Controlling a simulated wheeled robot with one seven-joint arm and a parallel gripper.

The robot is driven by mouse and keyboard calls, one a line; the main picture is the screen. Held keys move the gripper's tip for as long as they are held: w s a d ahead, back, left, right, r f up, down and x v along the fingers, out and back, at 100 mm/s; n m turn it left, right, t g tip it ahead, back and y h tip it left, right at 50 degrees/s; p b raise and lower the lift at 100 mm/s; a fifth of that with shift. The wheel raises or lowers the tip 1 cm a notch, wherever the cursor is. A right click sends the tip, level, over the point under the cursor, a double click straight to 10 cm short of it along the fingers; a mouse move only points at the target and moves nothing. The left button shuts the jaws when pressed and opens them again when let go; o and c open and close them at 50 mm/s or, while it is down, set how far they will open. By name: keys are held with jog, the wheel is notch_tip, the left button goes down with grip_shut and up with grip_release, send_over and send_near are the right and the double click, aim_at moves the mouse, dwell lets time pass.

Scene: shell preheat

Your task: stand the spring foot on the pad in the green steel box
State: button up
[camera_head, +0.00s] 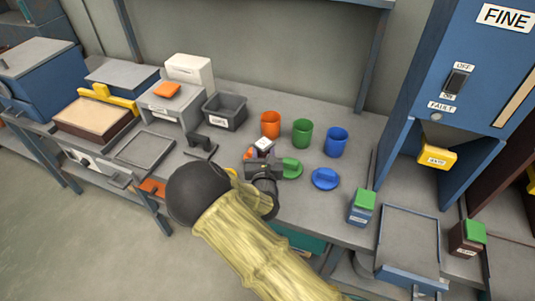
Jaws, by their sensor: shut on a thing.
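My gripper (264,168) is low over the middle of the bench, seen from behind and above. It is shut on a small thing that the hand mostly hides. I cannot tell if this is the spring foot, which I cannot make out anywhere else. A small pale block with a dark mark (263,144) shows at the hand's far side; I cannot tell if it is held. A teal-green box-like thing (298,240) shows partly below the bench's front edge, behind my arm. It may be the green steel box; its inside and any pad are hidden.
Orange (270,124), green (302,133) and blue (336,142) cups stand behind my gripper. A green lid-like piece (291,168) is close at its right, a blue one (325,179) further right. A grey bin (225,112) is at left, a blue machine (465,70) at right.

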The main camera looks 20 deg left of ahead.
jog(key=shift+w+a+r, duration=0.15)
jog(key=shift+a+r, duration=0.05)
jog(key=shift+a, duration=0.05)
jog(key=shift+d+f, duration=0.1)
jog(key=shift+f, duration=3)
jog(key=shift+f, duration=1.85)
jog(key=shift+f, duration=0.1)
jog(key=o, duration=1.2)
